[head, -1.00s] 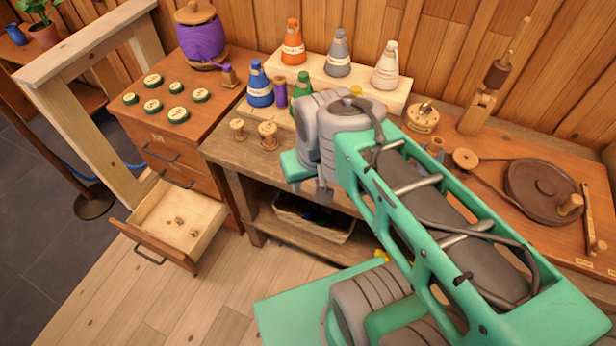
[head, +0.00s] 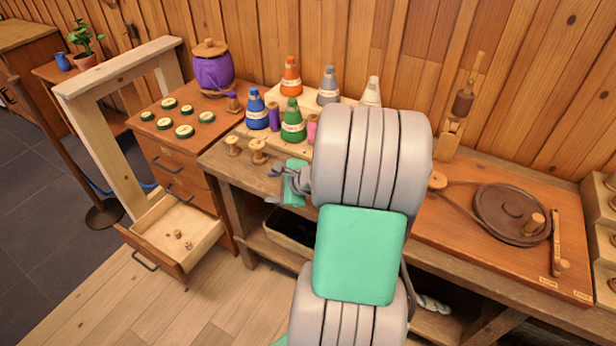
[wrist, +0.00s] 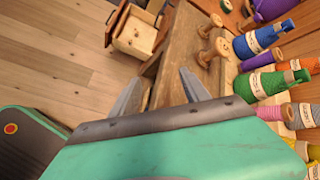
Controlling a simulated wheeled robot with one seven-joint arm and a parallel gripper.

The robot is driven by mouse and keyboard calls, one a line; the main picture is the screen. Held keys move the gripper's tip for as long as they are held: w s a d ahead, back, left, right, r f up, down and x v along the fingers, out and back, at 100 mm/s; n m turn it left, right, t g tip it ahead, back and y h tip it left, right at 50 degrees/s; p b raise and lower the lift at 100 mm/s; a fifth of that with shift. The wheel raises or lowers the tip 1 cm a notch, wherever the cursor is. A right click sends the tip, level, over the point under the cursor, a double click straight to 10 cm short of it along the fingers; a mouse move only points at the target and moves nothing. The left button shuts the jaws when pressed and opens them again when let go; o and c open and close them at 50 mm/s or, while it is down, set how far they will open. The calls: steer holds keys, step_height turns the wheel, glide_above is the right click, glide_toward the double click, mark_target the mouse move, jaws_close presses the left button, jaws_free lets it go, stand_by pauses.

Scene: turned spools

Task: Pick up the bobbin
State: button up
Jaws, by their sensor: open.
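Two bare wooden bobbins, one on the left (head: 233,146) and one on the right (head: 258,151), stand upright at the left front of the workbench. In the wrist view they show at the upper right (wrist: 208,28) (wrist: 214,53). Purple spools (head: 274,117) (head: 234,103) and a pink spool (head: 312,128) also stand nearby; I cannot tell which is the bobbin meant. My gripper (head: 270,186) is open and empty beside the bare bobbins, to their right and touching neither. In the wrist view its two fingers (wrist: 160,90) are spread over the bench edge. My arm hides the bench middle.
Blue (head: 256,110), green (head: 293,122), orange (head: 290,77) and grey (head: 328,86) thread cones crowd behind the bobbins. An open drawer (head: 178,238) juts out at the left. A wooden post frame (head: 112,66) stands before the cabinet. A brown wheel (head: 511,213) lies at the right.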

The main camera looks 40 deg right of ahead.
steer(key=s+d+m+t+h, duration=0.1)
steer(key=d+m, duration=0.3)
steer(key=s+d+f+m+t+h, duration=0.1)
steer(key=d+m, duration=0.3)
steer(key=d, duration=0.1)
steer(key=s+d+f+m+t+h, duration=0.1)
steer(key=s+d+m, duration=0.1)
steer(key=d+m, duration=0.2)
steer(key=shift+d+m+t+h, duration=0.3)
steer(key=shift+d+m, duration=0.1)
steer(key=shift+d, duration=0.05)
steer(key=shift+w+d+f+m, duration=0.15)
steer(key=shift+w+d+m, duration=0.1)
steer(key=shift+d+m, duration=0.1)
steer(key=x, duration=0.7)
jaws_close()
